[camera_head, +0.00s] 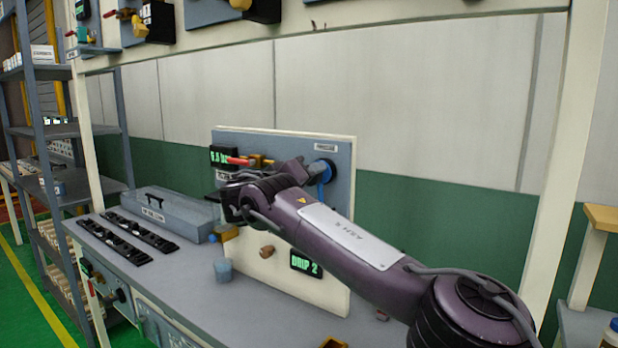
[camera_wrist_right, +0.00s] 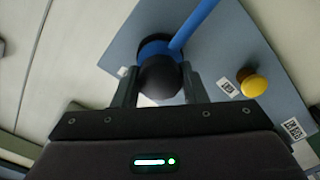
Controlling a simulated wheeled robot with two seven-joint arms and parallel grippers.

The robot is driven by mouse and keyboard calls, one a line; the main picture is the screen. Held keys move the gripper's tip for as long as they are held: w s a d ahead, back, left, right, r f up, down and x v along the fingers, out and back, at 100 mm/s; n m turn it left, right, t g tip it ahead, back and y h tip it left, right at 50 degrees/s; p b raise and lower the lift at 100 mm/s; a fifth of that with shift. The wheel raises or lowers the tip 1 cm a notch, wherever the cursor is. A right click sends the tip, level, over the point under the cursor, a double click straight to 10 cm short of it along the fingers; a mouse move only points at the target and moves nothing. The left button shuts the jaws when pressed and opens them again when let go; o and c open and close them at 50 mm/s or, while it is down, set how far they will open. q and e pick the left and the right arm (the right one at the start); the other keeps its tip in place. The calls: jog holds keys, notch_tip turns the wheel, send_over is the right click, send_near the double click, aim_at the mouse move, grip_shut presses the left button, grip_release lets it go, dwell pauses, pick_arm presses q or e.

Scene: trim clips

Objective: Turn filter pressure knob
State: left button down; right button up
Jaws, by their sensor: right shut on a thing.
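A dark, rounded knob (camera_wrist_right: 160,78) sits between the two fingers of my right gripper (camera_wrist_right: 158,88) in the right wrist view. The fingers are shut on its sides. A blue ring and a blue tube (camera_wrist_right: 192,27) show just behind it on a blue-grey panel (camera_wrist_right: 225,40). In the head view my right arm reaches across this upright panel (camera_head: 343,215). The wrist and forearm hide part of its middle, and my fingers and the knob cannot be made out there. A blue-and-black round fitting (camera_head: 323,170) shows at the panel's upper right. My left gripper is not in view.
A yellow knob (camera_wrist_right: 252,83) stands beside the held knob. A grey case (camera_head: 165,212) and black strips (camera_head: 128,235) lie on the bench. Shelving (camera_head: 62,130) stands left.

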jog(key=o, duration=1)
jog(key=shift+c, duration=0.2)
jog(key=shift+a, duration=0.1)
jog(key=b+v, duration=0.3)
jog(key=v, duration=0.4)
jog(key=shift+s+a, duration=0.2)
jog(key=shift+s, duration=0.1)
jog(key=shift+f, duration=0.1)
